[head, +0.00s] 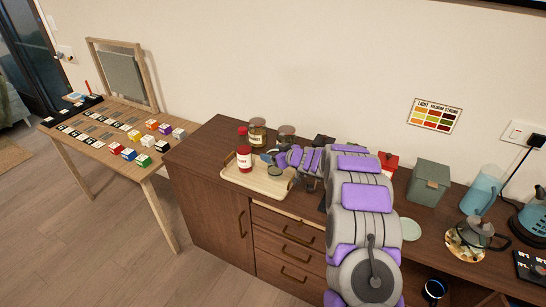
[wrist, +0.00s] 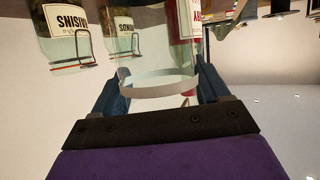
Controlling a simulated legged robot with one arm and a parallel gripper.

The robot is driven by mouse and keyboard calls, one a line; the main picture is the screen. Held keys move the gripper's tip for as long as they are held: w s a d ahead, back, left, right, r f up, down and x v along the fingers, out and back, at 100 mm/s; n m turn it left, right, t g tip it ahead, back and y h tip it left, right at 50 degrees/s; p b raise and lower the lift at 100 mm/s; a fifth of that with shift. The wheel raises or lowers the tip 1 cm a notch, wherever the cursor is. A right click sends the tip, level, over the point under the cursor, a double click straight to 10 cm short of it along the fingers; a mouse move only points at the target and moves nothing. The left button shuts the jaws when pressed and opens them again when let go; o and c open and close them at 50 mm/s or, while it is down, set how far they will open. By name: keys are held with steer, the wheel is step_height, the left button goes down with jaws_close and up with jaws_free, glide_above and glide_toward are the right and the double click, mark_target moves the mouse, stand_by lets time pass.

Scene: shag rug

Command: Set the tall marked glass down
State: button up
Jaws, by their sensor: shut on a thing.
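My gripper (head: 268,158) is over the wooden tray (head: 238,180) on the dark brown cabinet. In the wrist view its blue fingers (wrist: 160,92) are shut around a clear glass with a pale band (wrist: 150,88). The wrist picture is upside down, with jar labels inverted. The glass can hardly be made out in the head view, where the gripper and nearby jars crowd it. I cannot tell whether its base touches the tray.
A red-capped bottle (head: 244,160) stands on the tray, close to my gripper. A labelled jar (head: 257,134) and a second jar (head: 287,135) stand behind. A green box (head: 428,182) and a kettle (head: 474,232) are further right. The tray's front left is clear.

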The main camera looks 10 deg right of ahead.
steer(key=shift+w, duration=0.9)
step_height(320, 180, down, 4)
steer(key=shift+r, duration=0.2)
steer(key=shift+b, duration=0.3)
steer(key=o, duration=1.6)
steer(key=shift+r, duration=0.1)
